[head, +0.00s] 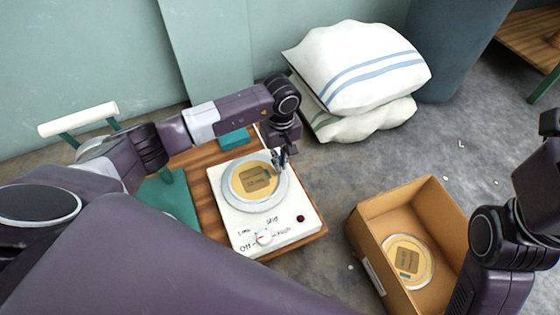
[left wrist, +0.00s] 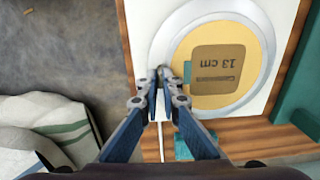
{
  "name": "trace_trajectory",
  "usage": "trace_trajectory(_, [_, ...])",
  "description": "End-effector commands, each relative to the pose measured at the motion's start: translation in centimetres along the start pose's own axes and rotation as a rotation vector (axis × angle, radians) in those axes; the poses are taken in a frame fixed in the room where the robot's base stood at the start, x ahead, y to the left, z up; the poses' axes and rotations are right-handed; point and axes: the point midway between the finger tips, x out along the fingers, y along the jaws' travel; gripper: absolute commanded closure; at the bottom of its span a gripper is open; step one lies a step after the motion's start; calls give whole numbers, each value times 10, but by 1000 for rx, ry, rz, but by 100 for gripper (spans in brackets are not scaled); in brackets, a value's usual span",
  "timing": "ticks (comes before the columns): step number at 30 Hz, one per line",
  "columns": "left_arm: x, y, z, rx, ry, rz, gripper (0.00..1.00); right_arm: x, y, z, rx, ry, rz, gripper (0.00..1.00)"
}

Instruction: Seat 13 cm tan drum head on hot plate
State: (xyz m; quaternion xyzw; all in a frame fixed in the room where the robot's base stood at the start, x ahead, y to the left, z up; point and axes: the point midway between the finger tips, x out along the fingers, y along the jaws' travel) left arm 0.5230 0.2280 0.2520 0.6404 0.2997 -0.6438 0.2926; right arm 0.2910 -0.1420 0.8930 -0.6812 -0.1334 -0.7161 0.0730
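The tan drum head (head: 253,181), a flat disc marked 13 cm, lies on the round top of the white hot plate (head: 245,232). It also shows in the left wrist view (left wrist: 229,86), close to level and about centred. My left gripper (head: 279,160) is at the disc's far right edge, pointing down. In the left wrist view its fingertips (left wrist: 169,76) are close together at the disc's rim; whether they pinch the rim or stand just apart from it cannot be told. My right arm is at the right edge of the head view, its fingers out of sight.
The hot plate stands on a wooden board (head: 190,159) with teal parts. An open cardboard box (head: 365,234) at the right holds another tan drum head (head: 408,262). White striped sacks (head: 358,75) lie behind. Bare grey floor lies between the sacks and the box.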

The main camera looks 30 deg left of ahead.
Motion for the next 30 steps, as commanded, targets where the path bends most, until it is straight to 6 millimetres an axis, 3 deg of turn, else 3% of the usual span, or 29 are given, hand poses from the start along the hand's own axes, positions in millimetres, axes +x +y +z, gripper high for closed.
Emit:
trace_trajectory(9, [1, 0, 0, -1, 0, 0, 100, 4, -1, -3, -1, 16, -5, 60])
trace_trajectory(10, [1, 0, 0, -1, 0, 0, 92, 4, 0, -3, -1, 16, -5, 60])
trace_trajectory(15, [1, 0, 0, 0, 0, 0, 75, 4, 0, -3, -1, 17, -3, 60])
trace_trajectory(24, [-1, 0, 0, 0, 0, 1, 75, 3, 1, -2, -2, 11, 0, 60])
trace_trajectory(30, [-27, 1, -2, 1, 3, 4, 75, 3, 0, -2, -2, 12, -1, 60])
